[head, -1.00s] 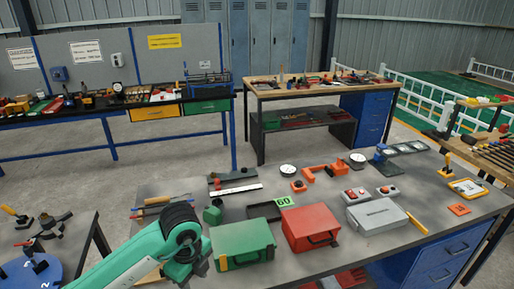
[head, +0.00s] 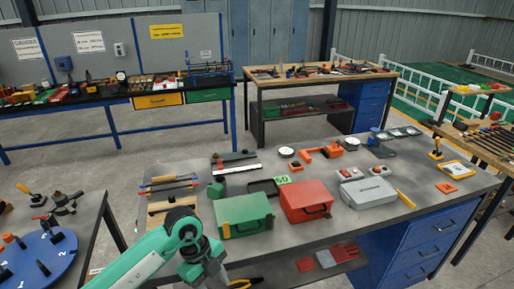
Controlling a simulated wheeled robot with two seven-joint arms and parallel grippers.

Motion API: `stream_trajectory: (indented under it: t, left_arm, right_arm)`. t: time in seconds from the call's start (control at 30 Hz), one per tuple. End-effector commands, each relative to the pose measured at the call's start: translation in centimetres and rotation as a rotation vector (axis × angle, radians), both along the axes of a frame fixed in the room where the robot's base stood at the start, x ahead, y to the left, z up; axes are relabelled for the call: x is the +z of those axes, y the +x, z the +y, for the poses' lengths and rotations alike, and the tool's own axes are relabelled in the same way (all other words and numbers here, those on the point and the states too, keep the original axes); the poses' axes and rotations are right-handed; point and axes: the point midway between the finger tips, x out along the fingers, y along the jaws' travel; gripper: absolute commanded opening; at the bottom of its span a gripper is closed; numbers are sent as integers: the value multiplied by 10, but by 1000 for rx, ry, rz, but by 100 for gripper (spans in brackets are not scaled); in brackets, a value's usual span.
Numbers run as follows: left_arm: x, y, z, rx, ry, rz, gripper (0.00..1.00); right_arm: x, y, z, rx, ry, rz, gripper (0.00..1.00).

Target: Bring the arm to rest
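My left arm (head: 150,258) is green with dark joints and comes in from the lower left. It bends down at a dark joint in front of the grey workbench (head: 300,236). My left gripper (head: 214,280) is at the bottom edge, pointing down and partly cut off, so its fingers cannot be made out. Nothing can be seen held in it. My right gripper is not in view.
On the workbench stand a green case (head: 244,215), a red case (head: 306,201) and a grey case (head: 367,192). A wooden block (head: 160,212) lies by my arm. A round blue table (head: 38,262) is at left. Floor shows between the benches.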

Motion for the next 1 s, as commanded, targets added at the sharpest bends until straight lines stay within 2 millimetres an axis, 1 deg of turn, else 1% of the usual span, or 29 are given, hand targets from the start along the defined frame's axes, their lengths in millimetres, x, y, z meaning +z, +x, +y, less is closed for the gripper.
stream_trajectory:
  t: [0.03,0.13,0.27,0.3,0.37,0.4,0.47,0.5,0.57,0.63,0.67,0.7,0.77,0.8,0.87,0.9,0.97,1.0]
  left_arm:
    - [-8,-2,-8,-10,-61,30,43]
    - [-19,-3,-26,-30,-202,75,43]
    - [-35,-2,-51,-19,-441,130,43]
    - [-41,0,-60,0,-531,142,43]
    - [-51,5,-71,51,-681,153,43]
    - [-58,12,-77,104,-787,151,43]
    - [-73,23,-81,211,-935,134,43]
    - [-85,33,-80,297,-1017,112,43]
    - [-107,47,-73,447,-1117,68,43]
    - [-143,61,-57,647,-1184,4,43]
    - [-161,64,-47,739,-1195,-25,43]
    - [-188,67,-32,864,-1193,-65,43]
    - [-228,65,-9,1032,-1161,-117,43]
    - [-255,61,5,1132,-1124,-145,43]
    - [-293,48,27,1268,-1056,-176,43]
    - [-318,37,40,1349,-1000,-193,43]
    - [-354,16,60,1460,-910,-208,43]
    - [-378,-1,72,1526,-843,-215,43]
  right_arm:
    - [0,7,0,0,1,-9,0]
    - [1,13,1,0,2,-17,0]
    - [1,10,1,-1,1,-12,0]
    - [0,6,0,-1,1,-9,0]
    - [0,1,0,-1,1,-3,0]
    - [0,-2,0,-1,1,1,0]
    - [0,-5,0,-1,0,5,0]
    - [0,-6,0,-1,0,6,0]
    - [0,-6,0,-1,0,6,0]
    - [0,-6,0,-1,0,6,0]
    - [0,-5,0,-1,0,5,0]
    - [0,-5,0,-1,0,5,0]
    - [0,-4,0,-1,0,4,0]
    - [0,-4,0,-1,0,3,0]
    - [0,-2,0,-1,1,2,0]
    - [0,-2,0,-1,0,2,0]
    - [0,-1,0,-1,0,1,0]
    - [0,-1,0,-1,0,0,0]
